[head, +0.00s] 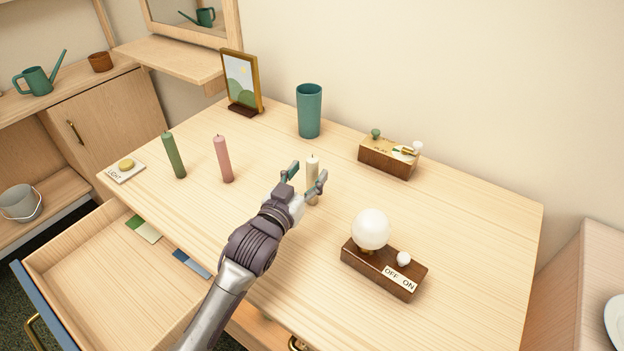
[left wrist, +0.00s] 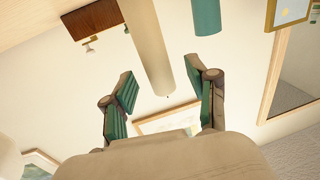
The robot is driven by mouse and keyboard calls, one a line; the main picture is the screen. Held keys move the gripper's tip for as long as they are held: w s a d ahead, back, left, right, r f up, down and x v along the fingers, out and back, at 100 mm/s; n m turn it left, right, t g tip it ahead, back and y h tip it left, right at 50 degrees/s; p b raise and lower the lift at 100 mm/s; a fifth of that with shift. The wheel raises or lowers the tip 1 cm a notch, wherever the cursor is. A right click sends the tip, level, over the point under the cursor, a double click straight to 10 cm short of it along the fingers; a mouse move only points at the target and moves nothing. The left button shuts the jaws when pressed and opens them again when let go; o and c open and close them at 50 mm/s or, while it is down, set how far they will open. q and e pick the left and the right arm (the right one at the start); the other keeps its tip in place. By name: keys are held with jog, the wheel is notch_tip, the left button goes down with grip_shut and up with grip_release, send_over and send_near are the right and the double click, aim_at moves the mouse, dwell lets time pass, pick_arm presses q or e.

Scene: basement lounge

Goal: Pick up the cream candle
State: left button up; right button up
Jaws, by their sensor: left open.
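The cream candle (head: 312,168) stands upright on the wooden table, with its lower part partly covered by my gripper in the head view. My left gripper (head: 304,178) is open, with one finger to each side of the candle as the head view shows it. In the left wrist view, which looks upside down, the cream candle (left wrist: 150,45) reaches in between the two green-padded fingers of the left gripper (left wrist: 160,78), with gaps on both sides. I see no contact. My right gripper is in neither view.
A lamp box (head: 382,272) with a white globe stands at the near right. A green candle (head: 174,156), a pink candle (head: 223,160), a teal cup (head: 309,112) and a small wooden box (head: 388,158) stand around. An open drawer (head: 110,287) juts out at the left front.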

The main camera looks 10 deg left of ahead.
pick_arm(q)
jog(key=x, duration=0.3)
jog(key=shift+s, duration=0.15)
jog(key=shift+c, duration=1)
grip_shut()
jog(key=shift+r, duration=0.15)
